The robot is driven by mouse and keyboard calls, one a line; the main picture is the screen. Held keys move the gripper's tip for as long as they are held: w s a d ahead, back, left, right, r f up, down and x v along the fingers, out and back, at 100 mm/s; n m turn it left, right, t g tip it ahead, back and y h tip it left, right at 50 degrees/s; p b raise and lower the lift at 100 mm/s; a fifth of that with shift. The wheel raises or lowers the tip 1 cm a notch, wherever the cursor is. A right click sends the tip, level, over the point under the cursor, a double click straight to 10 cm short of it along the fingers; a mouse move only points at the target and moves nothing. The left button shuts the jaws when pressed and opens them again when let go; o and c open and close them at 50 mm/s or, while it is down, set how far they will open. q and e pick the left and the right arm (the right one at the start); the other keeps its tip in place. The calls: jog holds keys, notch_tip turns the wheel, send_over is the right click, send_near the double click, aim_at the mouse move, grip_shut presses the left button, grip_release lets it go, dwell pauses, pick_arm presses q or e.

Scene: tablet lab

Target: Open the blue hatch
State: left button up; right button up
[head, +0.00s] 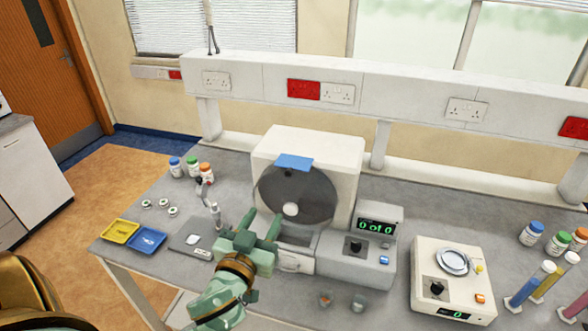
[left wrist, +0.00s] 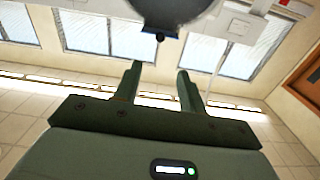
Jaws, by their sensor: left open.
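A white machine (head: 345,155) stands on the grey bench with a dark round disc (head: 318,195) on its front. A flat blue piece (head: 294,162) sits at the disc's upper edge; I cannot tell whether it is the hatch or its handle. The disc covers the front, so it looks closed. My left gripper (head: 263,220) is open and empty, in front of the disc's lower left and below the blue piece. In the left wrist view the open fingers (left wrist: 158,78) point up toward a dark rounded shape (left wrist: 172,12) at the top edge. My right gripper is not in view.
A control box with a green display (head: 376,227) stands right of the disc, and a scale (head: 452,275) further right. A small stand (head: 214,210), yellow tray (head: 120,231), blue tray (head: 147,240) and capped bottles (head: 192,168) lie left. Tubes (head: 528,285) stand at the right edge.

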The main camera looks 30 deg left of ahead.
pick_arm(q)
jog(key=p, duration=0.3)
send_near(288, 174)
jog(key=shift+n, duration=0.3)
jog(key=x, duration=0.9)
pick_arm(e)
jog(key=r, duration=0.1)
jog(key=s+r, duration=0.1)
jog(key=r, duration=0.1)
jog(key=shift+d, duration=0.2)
pick_arm(q)
grip_shut()
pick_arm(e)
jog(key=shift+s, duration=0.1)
